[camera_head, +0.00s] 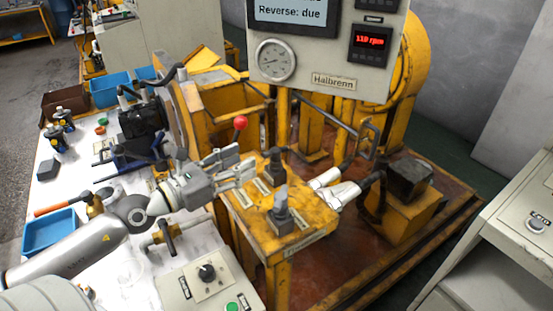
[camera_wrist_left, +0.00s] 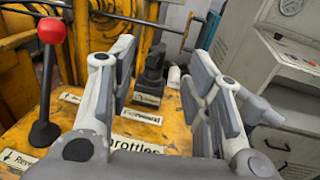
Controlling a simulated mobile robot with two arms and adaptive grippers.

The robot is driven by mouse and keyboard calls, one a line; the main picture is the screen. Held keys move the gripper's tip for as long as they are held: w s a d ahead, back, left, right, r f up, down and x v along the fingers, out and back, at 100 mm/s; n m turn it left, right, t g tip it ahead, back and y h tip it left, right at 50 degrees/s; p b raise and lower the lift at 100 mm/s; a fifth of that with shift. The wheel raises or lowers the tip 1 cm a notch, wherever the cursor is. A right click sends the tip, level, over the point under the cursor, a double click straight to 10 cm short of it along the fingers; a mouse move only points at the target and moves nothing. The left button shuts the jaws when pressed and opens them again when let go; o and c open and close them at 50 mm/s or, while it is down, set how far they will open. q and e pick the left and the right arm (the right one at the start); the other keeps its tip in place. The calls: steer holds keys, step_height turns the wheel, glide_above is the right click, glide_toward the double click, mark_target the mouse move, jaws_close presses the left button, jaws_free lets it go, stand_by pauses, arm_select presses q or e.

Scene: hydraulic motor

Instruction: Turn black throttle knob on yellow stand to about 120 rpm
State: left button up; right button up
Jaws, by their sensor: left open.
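The yellow stand (camera_head: 300,236) carries a black upright knob (camera_head: 275,167) at its back and a dark grey one (camera_head: 282,208) nearer the front. I cannot tell for sure which is the throttle knob. A black knob also shows in the left wrist view (camera_wrist_left: 151,72), beyond and between the fingers. A "Throttle" label (camera_wrist_left: 138,146) is partly covered by my gripper. My left gripper (camera_head: 243,163) is open above the stand's left side, its fingers apart from the black knob. It also shows in the left wrist view (camera_wrist_left: 160,85). The display (camera_head: 370,42) reads 110 rpm.
A red-ball lever (camera_head: 240,123) rises close behind the left gripper; it is on the left in the wrist view (camera_wrist_left: 50,32). Pale hose couplings (camera_head: 342,192) lie right of the stand. A grey control box (camera_head: 207,282) stands in front. A panel with a gauge (camera_head: 276,60) is behind.

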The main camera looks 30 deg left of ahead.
mark_target(267, 155)
arm_select(q)
steer(key=shift+f+b, duration=0.45)
steer(key=shift+f, duration=0.45)
steer(key=p+x, duration=0.5)
steer(key=x, duration=0.4)
steer(key=shift+w+d+r, duration=0.1)
steer(key=shift+w+r, duration=0.05)
steer(key=shift+w, duration=0.15)
steer(key=shift+w+d, duration=0.25)
steer(key=shift+w, duration=0.3)
arm_select(e)
steer(key=shift+w+a+r, duration=0.1)
steer(key=shift+w+r, duration=0.2)
steer(key=shift+r, duration=0.6)
steer(key=shift+w+a+r, duration=0.1)
steer(key=shift+w+r, duration=0.15)
steer(key=shift+r, duration=0.6)
